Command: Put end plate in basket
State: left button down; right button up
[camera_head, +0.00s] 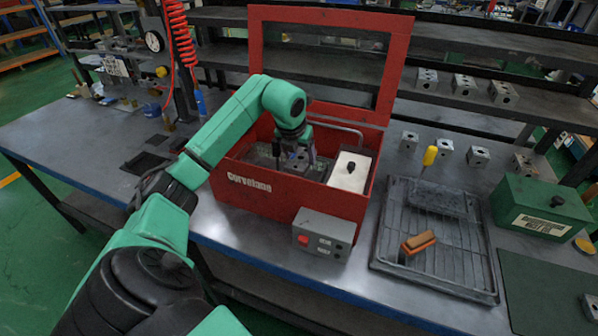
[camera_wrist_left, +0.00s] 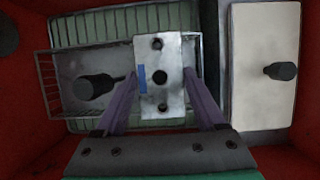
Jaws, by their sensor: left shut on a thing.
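My left gripper (camera_head: 297,150) is down inside the red open box (camera_head: 262,200). It also shows in the left wrist view (camera_wrist_left: 162,82), its two purple fingers on either side of the end plate (camera_wrist_left: 160,52), shut on it. The end plate is a grey metal block with dark holes and a blue mark. The wire basket (camera_wrist_left: 42,88) lies below it in the box, and the plate appears over the basket's right part. I cannot tell whether the plate touches the basket floor. My right gripper is out of view.
A white-topped block with a black knob (camera_wrist_left: 262,68) stands at the right inside the box. The raised red lid frame (camera_head: 257,45) is behind. A grey control box (camera_head: 324,231) stands in front. A tray (camera_head: 395,255) with a brush lies right.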

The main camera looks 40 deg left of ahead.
aim_at(298, 164)
pick_arm(q)
notch_tip(298, 164, down, 6)
jog(key=shift+d+f+p, duration=0.1)
jog(key=shift+d+p, duration=0.05)
jog(key=shift+p, duration=0.2)
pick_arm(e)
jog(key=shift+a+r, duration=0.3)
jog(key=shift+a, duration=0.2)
pick_arm(q)
jog(key=shift+c, duration=1.9)
grip_release()
jog(key=shift+f, duration=0.2)
jog(key=o, duration=0.4)
jog(key=shift+r, duration=0.55)
jog(key=b+v, duration=0.1)
jog(key=v, duration=0.9)
jog(key=shift+s+b, duration=0.15)
jog(key=shift+b, duration=0.15)
jog(key=shift+s+d+r, duration=0.1)
jog(key=shift+s+r, duration=0.1)
jog(key=shift+r, duration=0.35)
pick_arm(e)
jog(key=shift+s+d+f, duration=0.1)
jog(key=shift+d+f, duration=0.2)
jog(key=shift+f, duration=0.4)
